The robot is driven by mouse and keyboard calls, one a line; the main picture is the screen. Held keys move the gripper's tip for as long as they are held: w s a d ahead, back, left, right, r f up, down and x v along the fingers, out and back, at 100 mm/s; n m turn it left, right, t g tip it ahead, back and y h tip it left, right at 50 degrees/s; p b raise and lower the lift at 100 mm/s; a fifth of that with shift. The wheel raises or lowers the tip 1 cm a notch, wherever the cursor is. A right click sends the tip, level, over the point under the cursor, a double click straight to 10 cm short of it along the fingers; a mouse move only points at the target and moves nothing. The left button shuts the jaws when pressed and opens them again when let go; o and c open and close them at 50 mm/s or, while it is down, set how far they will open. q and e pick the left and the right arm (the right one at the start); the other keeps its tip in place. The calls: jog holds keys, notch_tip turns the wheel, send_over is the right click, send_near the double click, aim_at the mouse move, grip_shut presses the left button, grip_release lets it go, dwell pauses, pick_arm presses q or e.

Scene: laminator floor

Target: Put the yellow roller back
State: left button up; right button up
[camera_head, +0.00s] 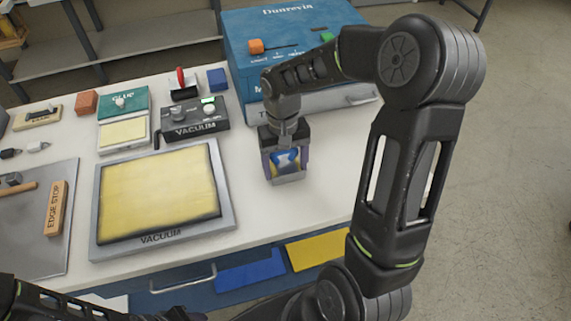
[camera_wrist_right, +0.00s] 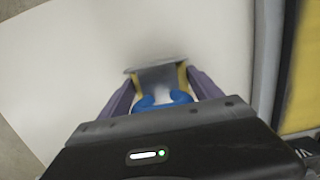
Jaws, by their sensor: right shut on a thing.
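My right gripper (camera_head: 286,168) points down over the white worktop, right of the vacuum board. Its purple fingers are shut on the yellow roller (camera_wrist_right: 183,74), of which yellow side parts, a blue and white middle and a grey end show. In the right wrist view the fingers (camera_wrist_right: 160,88) stand on either side of it. Most of the roller is hidden by the gripper, and I cannot tell whether it touches the worktop. Part of my left arm shows at the bottom left edge of the head view; its gripper's jaws cannot be made out.
The worktop (camera_head: 262,218) is clear around the right gripper. The vacuum board (camera_head: 160,190) with a yellow surface lies left. A vacuum box (camera_head: 193,128), a green glue box (camera_head: 112,104) and a blue machine (camera_head: 240,60) stand behind. An edge stop (camera_head: 57,208) lies at far left.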

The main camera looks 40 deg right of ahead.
jog(key=o, duration=1.5)
jog(key=shift+c, duration=0.2)
jog(key=r, duration=0.4)
jog(key=w+r, duration=0.1)
jog(key=r, duration=0.7)
jog(key=shift+w+d+r+b, duration=0.1)
jog(key=shift+w+d+b, duration=0.1)
jog(key=shift+b, duration=0.15)
